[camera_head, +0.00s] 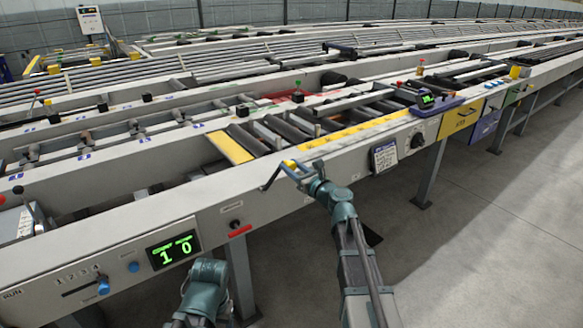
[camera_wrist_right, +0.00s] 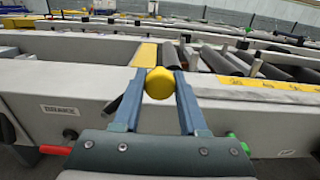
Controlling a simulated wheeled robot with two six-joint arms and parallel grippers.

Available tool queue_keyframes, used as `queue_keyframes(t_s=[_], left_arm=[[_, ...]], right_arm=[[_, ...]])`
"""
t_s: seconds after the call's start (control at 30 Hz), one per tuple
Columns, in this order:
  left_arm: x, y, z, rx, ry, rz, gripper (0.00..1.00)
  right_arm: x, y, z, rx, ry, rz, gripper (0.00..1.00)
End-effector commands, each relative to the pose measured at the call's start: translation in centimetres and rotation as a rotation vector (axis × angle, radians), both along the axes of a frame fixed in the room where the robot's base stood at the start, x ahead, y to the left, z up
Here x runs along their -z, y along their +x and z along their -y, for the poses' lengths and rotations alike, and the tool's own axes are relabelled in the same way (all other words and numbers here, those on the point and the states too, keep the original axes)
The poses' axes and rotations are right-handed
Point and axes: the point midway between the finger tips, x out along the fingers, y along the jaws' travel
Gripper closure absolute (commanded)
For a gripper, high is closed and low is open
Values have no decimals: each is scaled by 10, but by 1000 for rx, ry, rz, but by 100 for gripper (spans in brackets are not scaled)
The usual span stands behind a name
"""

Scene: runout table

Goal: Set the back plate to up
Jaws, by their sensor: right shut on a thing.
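A yellow plate (camera_head: 231,147) sits between the table's rails at the left end of a row of dark rollers; I take it for the back plate. It looks roughly flat, but I cannot tell its exact tilt. It also shows beyond the jaws in the right wrist view (camera_wrist_right: 145,54). My right gripper (camera_head: 289,169) is at the near rail, to the right of the plate. Its blue fingers are shut on a yellow knob (camera_wrist_right: 160,83). The knob's stem is hidden.
The near rail carries a green-lit display reading 10 (camera_head: 173,250), a red handle (camera_head: 239,231) and a black dial (camera_head: 417,140). Table legs stand below; the floor at right is clear.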

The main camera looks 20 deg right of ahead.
Motion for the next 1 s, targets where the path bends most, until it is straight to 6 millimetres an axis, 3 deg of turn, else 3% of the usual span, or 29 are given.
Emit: queue_keyframes(t_s=[0.63,1.0], left_arm=[[-4,0,0,0,0,0,30],[-23,0,0,0,0,0,30]], right_arm=[[-4,-2,-3,0,-32,12,100],[-23,-12,-29,-3,-277,104,100]])
